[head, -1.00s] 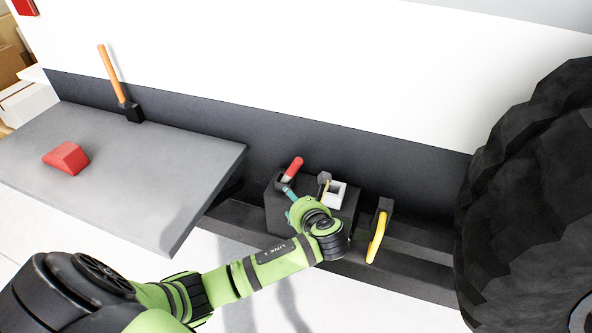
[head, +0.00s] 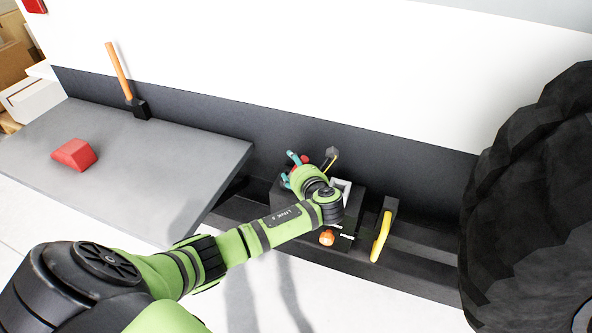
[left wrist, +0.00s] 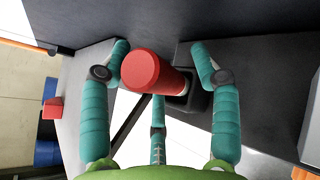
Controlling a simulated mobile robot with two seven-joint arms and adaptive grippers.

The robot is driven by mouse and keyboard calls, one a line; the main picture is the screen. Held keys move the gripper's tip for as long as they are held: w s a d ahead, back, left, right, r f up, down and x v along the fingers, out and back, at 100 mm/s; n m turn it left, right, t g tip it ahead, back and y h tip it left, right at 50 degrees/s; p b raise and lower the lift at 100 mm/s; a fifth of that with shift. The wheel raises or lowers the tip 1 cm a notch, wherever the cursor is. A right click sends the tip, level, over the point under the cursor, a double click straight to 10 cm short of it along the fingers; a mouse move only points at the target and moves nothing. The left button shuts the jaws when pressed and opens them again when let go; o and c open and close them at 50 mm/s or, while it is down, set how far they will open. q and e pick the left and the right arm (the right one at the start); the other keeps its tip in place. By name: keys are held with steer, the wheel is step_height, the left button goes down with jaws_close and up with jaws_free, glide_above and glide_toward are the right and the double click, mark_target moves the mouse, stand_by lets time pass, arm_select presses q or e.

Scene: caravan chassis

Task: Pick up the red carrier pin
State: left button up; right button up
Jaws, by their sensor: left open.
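The red carrier pin (left wrist: 148,70) is a red cylinder with a pale lower part, seated in a dark square socket in the left wrist view. In the head view only a small red bit of the pin (head: 304,158) shows by the fingers. My left gripper (head: 292,170) is open at the pin. In the left wrist view the teal fingers of my left gripper (left wrist: 160,50) stand on both sides of the pin, with visible gaps, and a third finger shows below it. My right gripper is not in view.
A dark block with a pale square socket (head: 346,188) sits under my arm. An orange knob (head: 327,238) and a yellow handle (head: 381,237) are nearby. A big tyre (head: 530,200) stands right.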

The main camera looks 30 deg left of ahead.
arm_select(q)
steer(key=shift+d, duration=0.1)
jaws_close()
steer(key=shift+r, duration=0.1)
